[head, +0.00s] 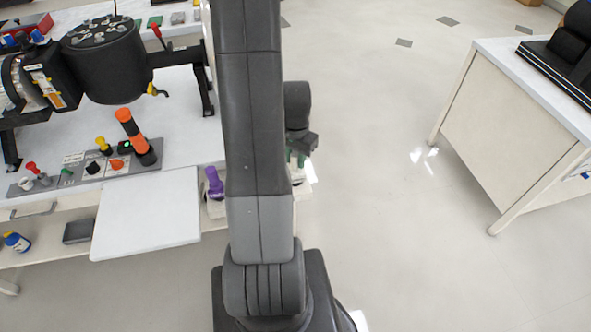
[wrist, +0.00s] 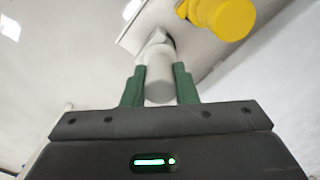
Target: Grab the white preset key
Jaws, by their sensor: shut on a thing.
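The white preset key (wrist: 159,72) is a pale cylinder with a rounded wider part behind it. In the wrist view it sits between the two green fingers of my gripper (wrist: 160,88), which is shut on it. Whether the key still touches the pale holder behind it, I cannot tell. In the head view my gripper (head: 297,158) shows only as a bit of green past the edge of my arm. My arm hides the key there.
A yellow knob (wrist: 228,14) is close beside the key. A purple key (head: 213,184) stands just left of my arm. The bench (head: 190,130) at left bears a black machine (head: 105,62) and a panel of knobs (head: 95,168). Open floor lies at right, before another table (head: 510,130).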

